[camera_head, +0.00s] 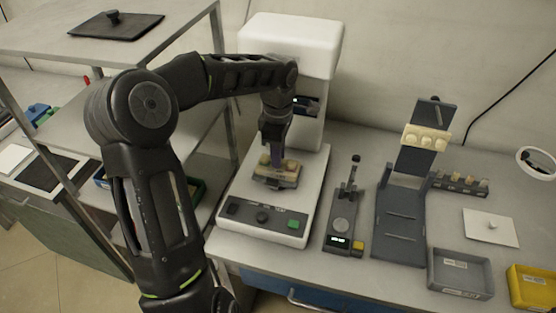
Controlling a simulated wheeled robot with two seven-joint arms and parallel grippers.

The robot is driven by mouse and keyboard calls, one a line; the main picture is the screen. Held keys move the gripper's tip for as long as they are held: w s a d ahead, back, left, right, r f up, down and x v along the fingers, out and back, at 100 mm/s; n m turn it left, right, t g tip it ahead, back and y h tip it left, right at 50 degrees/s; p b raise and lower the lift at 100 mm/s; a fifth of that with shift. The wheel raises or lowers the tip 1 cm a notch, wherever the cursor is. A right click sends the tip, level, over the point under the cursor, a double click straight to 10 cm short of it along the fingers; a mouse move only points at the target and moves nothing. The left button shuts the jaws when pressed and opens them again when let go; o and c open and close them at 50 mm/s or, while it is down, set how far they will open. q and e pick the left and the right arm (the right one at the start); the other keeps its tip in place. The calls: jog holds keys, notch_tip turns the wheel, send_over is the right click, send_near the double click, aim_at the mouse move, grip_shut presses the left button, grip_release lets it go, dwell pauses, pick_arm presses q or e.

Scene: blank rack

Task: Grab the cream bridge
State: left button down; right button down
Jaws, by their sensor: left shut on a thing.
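My left gripper (276,160) points down over the white machine's platform at the centre. It is shut on a small cream piece, which I take to be the cream bridge (291,166); the fingers hide part of it. The piece is at a tan and dark block (276,181) on the platform, and I cannot tell whether it touches the block. Another cream lumpy piece (427,138) sits across the dark upright stand (400,215) on the right. My right gripper is not in view.
The white machine (262,219) has a tall column behind my gripper. A small dark device (345,222), a rack of small pieces (459,184), a white lidded plate (491,227), a grey tray (460,272) and a yellow tray (533,286) stand right. Metal shelving (190,25) is left.

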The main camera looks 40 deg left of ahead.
pick_arm(q)
jog(key=shift+r, duration=0.1)
jog(key=shift+r, duration=0.4)
jog(key=shift+s+d+r+b, duration=0.1)
jog(key=shift+s+r+b, duration=0.1)
jog(key=shift+r+b, duration=0.3)
jog(key=shift+s+d+r+b, duration=0.1)
jog(key=shift+s+r+b, duration=0.15)
jog(key=shift+r, duration=0.4)
jog(key=s+d+b, duration=0.2)
jog(key=s, duration=0.6)
jog(key=s+d+b, duration=0.2)
jog(key=s+d, duration=0.1)
jog(key=s, duration=0.5)
jog(key=shift+d, duration=0.3)
